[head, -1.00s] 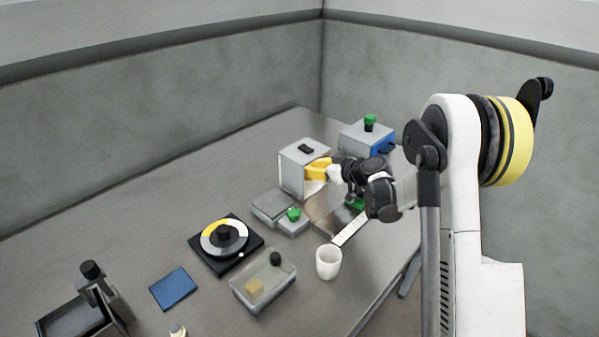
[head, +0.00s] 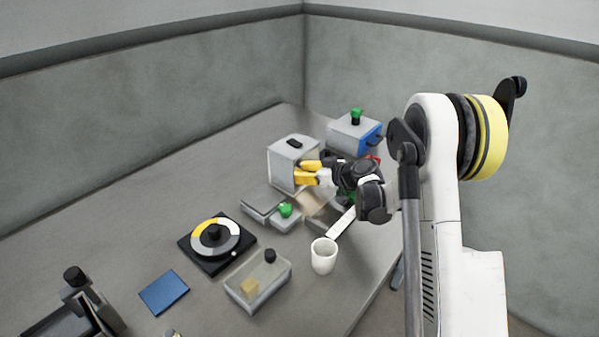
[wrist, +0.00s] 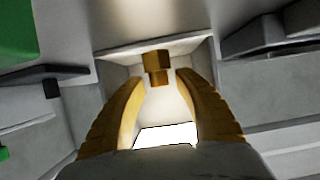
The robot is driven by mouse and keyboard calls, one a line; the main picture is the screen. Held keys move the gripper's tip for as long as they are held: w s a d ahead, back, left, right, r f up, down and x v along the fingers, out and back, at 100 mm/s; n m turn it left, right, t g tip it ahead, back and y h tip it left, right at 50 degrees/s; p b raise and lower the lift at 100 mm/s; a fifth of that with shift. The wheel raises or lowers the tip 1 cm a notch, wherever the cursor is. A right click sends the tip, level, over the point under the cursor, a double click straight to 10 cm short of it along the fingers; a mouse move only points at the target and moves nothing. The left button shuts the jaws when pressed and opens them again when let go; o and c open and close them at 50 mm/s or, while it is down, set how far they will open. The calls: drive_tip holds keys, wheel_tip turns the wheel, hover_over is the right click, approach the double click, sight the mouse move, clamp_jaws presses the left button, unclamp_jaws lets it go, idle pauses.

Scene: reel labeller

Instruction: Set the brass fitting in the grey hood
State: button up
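The grey hood (head: 283,172) is a box standing at the back of the table, its open side facing my gripper. My gripper (head: 307,171) is at that opening, with its two yellow fingers spread apart. In the wrist view the fingers (wrist: 160,78) also show apart, pointing into the pale hood interior (wrist: 200,62). The brass fitting (wrist: 158,63) sits inside the hood, just beyond and between the fingertips. Whether a fingertip still touches it I cannot tell. In the head view the fitting is hidden.
A blue-and-grey box with a green knob (head: 355,134) stands behind right. Near the hood are a grey box with a green button (head: 285,212), a white cup (head: 323,258), a clear bin (head: 262,285) and a round dial (head: 215,238). The table left of the hood is clear.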

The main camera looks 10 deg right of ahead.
drive_tip(key=shift+s+d+r, duration=0.1)
drive_tip(key=shift+d+r, duration=0.05)
drive_tip(key=shift+r, duration=0.15)
drive_tip(key=p+v, duration=0.3)
drive_tip(key=v, duration=0.8)
drive_tip(key=shift+p, duration=0.3)
drive_tip(key=s+a+r+m+g+h, duration=0.2)
drive_tip(key=s+a+r, duration=0.25)
drive_tip(key=s, duration=0.25)
drive_tip(key=s+a+r+m+g+h, duration=0.1)
drive_tip(key=s+a+r+h, duration=0.1)
drive_tip(key=s+a+r, duration=0.4)
drive_tip(key=s+d+m+h, duration=0.3)
drive_tip(key=s+m+h, duration=0.1)
drive_tip(key=s, duration=1.5)
drive_tip(key=shift+d+f+g, duration=0.15)
drive_tip(key=shift+f+g, duration=0.05)
drive_tip(key=shift+g, duration=0.2)
drive_tip(key=shift+s, duration=0.15)
